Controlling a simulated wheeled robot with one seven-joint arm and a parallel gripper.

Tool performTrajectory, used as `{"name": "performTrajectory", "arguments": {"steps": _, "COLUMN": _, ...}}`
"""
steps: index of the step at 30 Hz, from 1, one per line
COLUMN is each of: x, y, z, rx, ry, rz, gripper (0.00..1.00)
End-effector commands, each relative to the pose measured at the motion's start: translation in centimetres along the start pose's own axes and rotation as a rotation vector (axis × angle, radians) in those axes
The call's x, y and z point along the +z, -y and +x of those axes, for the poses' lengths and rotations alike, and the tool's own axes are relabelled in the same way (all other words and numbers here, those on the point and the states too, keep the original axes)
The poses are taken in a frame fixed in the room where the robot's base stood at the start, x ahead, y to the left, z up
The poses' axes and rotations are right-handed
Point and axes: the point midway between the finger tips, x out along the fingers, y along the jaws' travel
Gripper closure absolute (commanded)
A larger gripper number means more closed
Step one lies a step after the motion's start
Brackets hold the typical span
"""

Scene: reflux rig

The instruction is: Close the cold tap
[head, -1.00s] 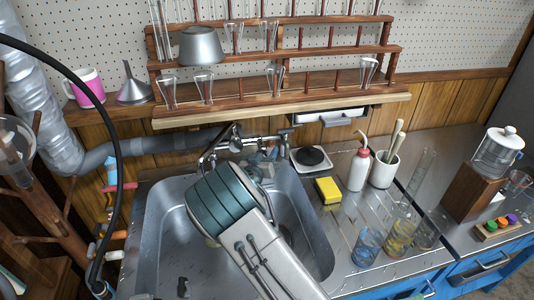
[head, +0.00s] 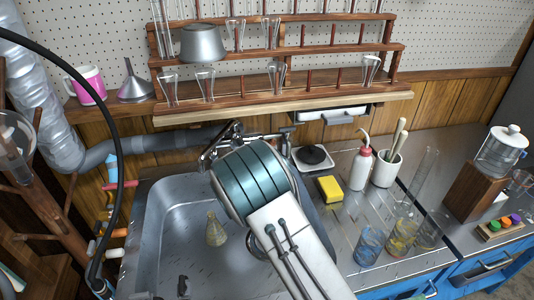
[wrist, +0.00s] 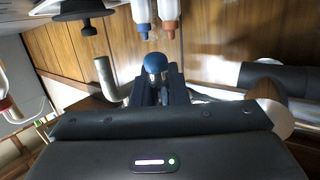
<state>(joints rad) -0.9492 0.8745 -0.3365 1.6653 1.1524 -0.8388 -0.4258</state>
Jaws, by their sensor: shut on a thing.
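The chrome tap fixture (head: 222,142) is on the wall behind the sink (head: 165,215) in the head view. My arm covers part of it there and hides my gripper. In the wrist view, a blue round knob (wrist: 156,62), seemingly the cold tap's handle, sits between the dark fingers of my gripper (wrist: 160,82). My gripper is shut on this knob. A bare metal pipe end (wrist: 105,72) is to the left of the fingers. How far the tap is turned cannot be told.
A yellowish flask (head: 215,230) stands in the sink. To the right are a yellow sponge (head: 329,189), a wash bottle (head: 360,168) and several glass vessels. A wooden rack (head: 300,88) with glassware is above the tap. A black hose (head: 115,130) hangs at left.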

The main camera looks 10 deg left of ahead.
Motion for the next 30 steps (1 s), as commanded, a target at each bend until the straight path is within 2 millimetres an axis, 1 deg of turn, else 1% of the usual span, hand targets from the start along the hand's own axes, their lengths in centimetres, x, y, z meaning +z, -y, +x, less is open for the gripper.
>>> {"name": "performTrajectory", "arguments": {"steps": 6, "x": 0.0, "y": 0.1, "z": 0.0, "rx": -0.001, "ry": 0.001, "rz": 0.002, "gripper": 1.00}}
{"name": "performTrajectory", "arguments": {"steps": 7, "x": 0.0, "y": 0.1, "z": 0.0, "rx": -0.001, "ry": 0.001, "rz": 0.002, "gripper": 0.81}}
{"name": "performTrajectory", "arguments": {"steps": 9, "x": 0.0, "y": 0.1, "z": -0.1, "rx": -0.001, "ry": 0.001, "rz": 0.001, "gripper": 0.65}}
{"name": "performTrajectory", "arguments": {"steps": 17, "x": 0.0, "y": 0.1, "z": -0.1, "rx": -0.001, "ry": 0.000, "rz": 0.000, "gripper": 0.65}}
{"name": "performTrajectory", "arguments": {"steps": 20, "x": 0.0, "y": 0.1, "z": -0.5, "rx": -0.001, "ry": 0.000, "rz": 0.000, "gripper": 0.65}}
{"name": "performTrajectory", "arguments": {"steps": 23, "x": 0.0, "y": 0.1, "z": -1.8, "rx": -0.002, "ry": 0.000, "rz": 0.000, "gripper": 0.65}}
{"name": "performTrajectory", "arguments": {"steps": 26, "x": 0.0, "y": 0.2, "z": -3.8, "rx": -0.004, "ry": 0.001, "rz": 0.000, "gripper": 0.65}}
{"name": "performTrajectory", "arguments": {"steps": 30, "x": 0.0, "y": 0.2, "z": -7.2, "rx": -0.004, "ry": 0.001, "rz": 0.001, "gripper": 0.65}}
